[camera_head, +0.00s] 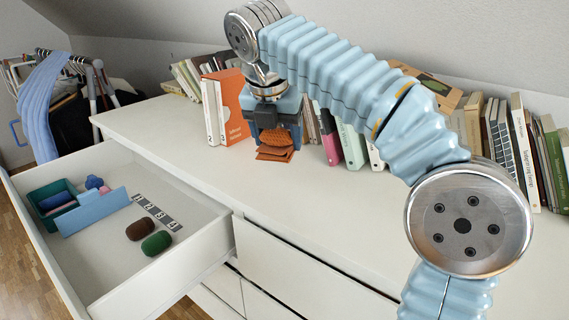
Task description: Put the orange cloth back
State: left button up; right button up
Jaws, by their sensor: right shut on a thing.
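My right gripper (276,132) points down over the top of the white dresser, near the books at the back. It is shut on the orange cloth (275,153), which hangs folded below the fingers close to the dresser top. Whether the cloth touches the top is hard to tell. The open drawer (190,262) stands out at the left. My left gripper is not in view.
In the drawer are a green tray (45,194), a light blue divider (95,212), a numbered strip (156,212), a brown roll (140,229) and a green roll (156,243). Books line the back.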

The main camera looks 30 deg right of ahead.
jog(key=b, duration=0.1)
send_near(286, 173)
jog(key=shift+w+d+f, duration=0.2)
jog(key=shift+d, duration=0.15)
jog(key=b+x, duration=0.1)
jog(key=x, duration=0.4)
jog(key=shift+a+f, duration=0.15)
jog(key=shift+f, duration=0.15)
jog(key=o, duration=0.9)
jog(key=shift+o, duration=0.2)
jog(key=p+v, duration=0.3)
jog(key=v, duration=0.9)
jog(key=shift+s+r, duration=0.1)
jog(key=shift+r, duration=0.1)
